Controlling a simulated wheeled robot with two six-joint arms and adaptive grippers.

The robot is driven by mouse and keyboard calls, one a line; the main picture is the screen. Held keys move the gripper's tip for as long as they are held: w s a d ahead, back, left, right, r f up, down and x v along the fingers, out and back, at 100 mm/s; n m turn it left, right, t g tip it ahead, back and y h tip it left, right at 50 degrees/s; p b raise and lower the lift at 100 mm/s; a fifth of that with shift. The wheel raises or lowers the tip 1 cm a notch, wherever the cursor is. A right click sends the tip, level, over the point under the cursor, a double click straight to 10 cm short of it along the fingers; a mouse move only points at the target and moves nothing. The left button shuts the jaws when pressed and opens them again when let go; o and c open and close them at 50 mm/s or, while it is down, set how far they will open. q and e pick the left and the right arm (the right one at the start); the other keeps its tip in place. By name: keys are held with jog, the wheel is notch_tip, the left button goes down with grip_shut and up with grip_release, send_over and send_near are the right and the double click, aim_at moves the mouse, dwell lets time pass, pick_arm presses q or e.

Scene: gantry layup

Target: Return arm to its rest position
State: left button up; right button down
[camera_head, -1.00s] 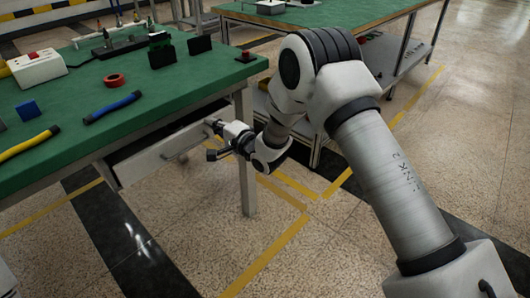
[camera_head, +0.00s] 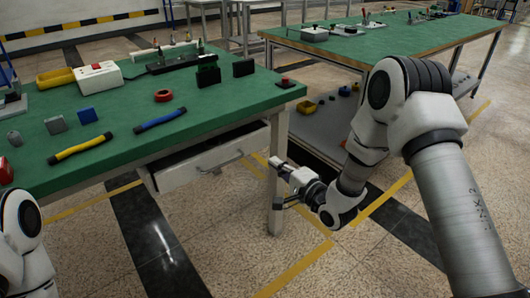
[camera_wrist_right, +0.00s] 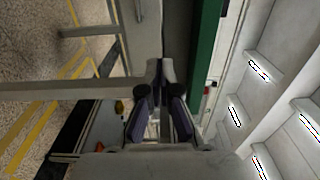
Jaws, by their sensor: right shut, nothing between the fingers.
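My right arm comes in from the right in the head view. Its gripper (camera_head: 281,183) is shut and empty, in front of the near right leg (camera_head: 278,222) of the green-topped table. It is apart from the drawer (camera_head: 212,164), whose front stands out from under the tabletop with a dark gap above it. In the right wrist view the shut fingers (camera_wrist_right: 158,100) are in the middle, with nothing between them. White links of my left arm show at the lower left of the head view. The left gripper is out of view.
The green table (camera_head: 110,165) bears a yellow-handled tool (camera_head: 80,149), a blue-handled tool (camera_head: 160,120), a red ring (camera_head: 163,95) and a white box with a red button (camera_head: 98,77). A second green table (camera_head: 385,42) stands behind. Speckled floor in front is clear.

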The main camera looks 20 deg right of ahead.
jog(key=s+a+f+n+g+h, duration=0.1)
jog(key=s+f+g, duration=0.3)
jog(key=s+f, duration=0.45)
jog(key=s+a+f+g+h, duration=0.1)
jog(key=s+f+g, duration=0.35)
jog(key=f, duration=0.75)
jog(key=s+d+f+n+g+h, duration=0.1)
jog(key=s+f+n+g, duration=0.15)
jog(key=s, duration=0.35)
jog(key=s+f+n+g+h, duration=0.1)
jog(key=s+f+n, duration=0.1)
jog(key=s+f, duration=0.35)
jog(key=s+d+n+g+h, duration=0.25)
jog(key=s+n+g, duration=0.35)
jog(key=s, duration=0.8)
notch_tip(320, 180, up, 24)
jog(key=n+t+p, duration=0.1)
jog(key=n+p, duration=0.1)
jog(key=p, duration=2.2)
jog(key=shift+d+r, duration=0.1)
jog(key=shift+r, duration=0.05)
